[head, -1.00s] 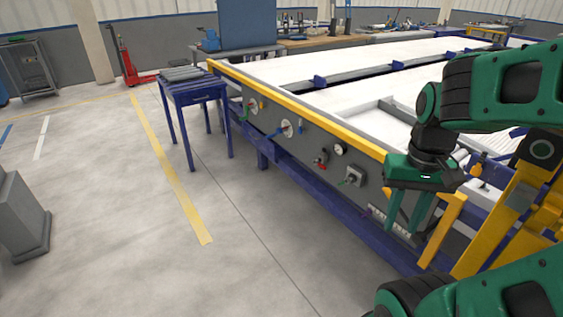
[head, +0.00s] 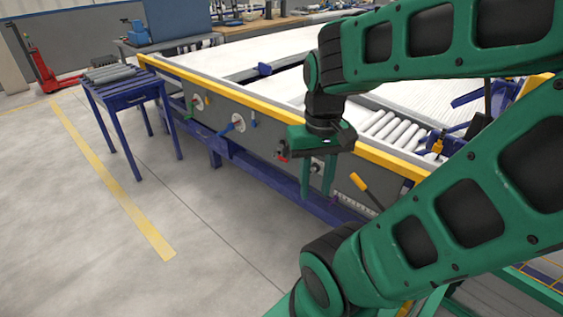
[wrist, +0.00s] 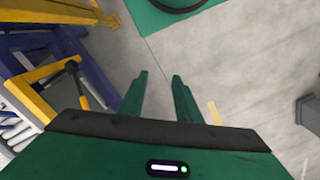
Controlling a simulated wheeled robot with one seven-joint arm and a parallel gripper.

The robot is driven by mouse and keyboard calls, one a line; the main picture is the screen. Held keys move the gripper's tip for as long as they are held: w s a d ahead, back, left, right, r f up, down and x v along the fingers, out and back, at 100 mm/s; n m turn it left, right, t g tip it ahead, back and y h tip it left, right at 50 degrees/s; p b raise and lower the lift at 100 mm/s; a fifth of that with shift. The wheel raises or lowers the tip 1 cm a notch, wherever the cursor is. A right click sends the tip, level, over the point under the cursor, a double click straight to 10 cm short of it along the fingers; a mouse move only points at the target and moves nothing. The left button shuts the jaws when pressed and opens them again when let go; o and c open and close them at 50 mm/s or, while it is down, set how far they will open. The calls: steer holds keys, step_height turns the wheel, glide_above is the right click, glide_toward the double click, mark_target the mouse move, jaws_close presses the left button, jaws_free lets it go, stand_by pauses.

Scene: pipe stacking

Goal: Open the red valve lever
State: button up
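The red valve (head: 282,151) is on the dark side panel (head: 262,132) of the conveyor table in the head view. It is small and partly hidden behind my gripper, so its lever position cannot be told. My gripper (head: 317,192) points down in front of the panel, just right of the valve in the picture. Its fingers are apart with nothing between them. In the wrist view my gripper (wrist: 160,76) also shows open over bare floor. The red valve does not show there.
A blue-handled valve (head: 237,123) and a green-handled valve (head: 191,106) sit further left on the panel. A yellow rail (head: 235,99) runs along the table's top edge. A blue stand with grey pipes (head: 112,76) is at the left. The floor before the panel is clear.

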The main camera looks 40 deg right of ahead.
mark_target(283, 160)
steer(key=w+d+f+m+g+h, duration=0.1)
steer(key=w+d+f+h, duration=0.3)
steer(key=w+d, duration=0.8)
steer(key=w+d+f+h, duration=0.4)
steer(key=w+d+h, duration=0.1)
steer(key=w+d, duration=0.75)
steer(key=w+d+f+n+t+h, duration=0.1)
steer(key=w+d+f+n+h, duration=0.15)
steer(key=w+f, duration=0.25)
steer(key=w+d+f+n+h, duration=0.1)
steer(key=w+d+f+h, duration=0.1)
steer(key=w+d+f, duration=0.3)
steer(key=w+a+f+n+t+h, duration=0.15)
steer(key=w+f+n+t, duration=0.3)
steer(key=f, duration=0.55)
steer(key=w+a+f+n+t+h, duration=0.1)
steer(key=w+a+f+n+t, duration=0.3)
steer(key=f, duration=0.7)
steer(key=shift+n, duration=0.4)
steer(key=x, duration=1.1)
steer(key=shift+s+d+r, duration=0.1)
steer(key=shift+s+d, duration=0.15)
jaws_close()
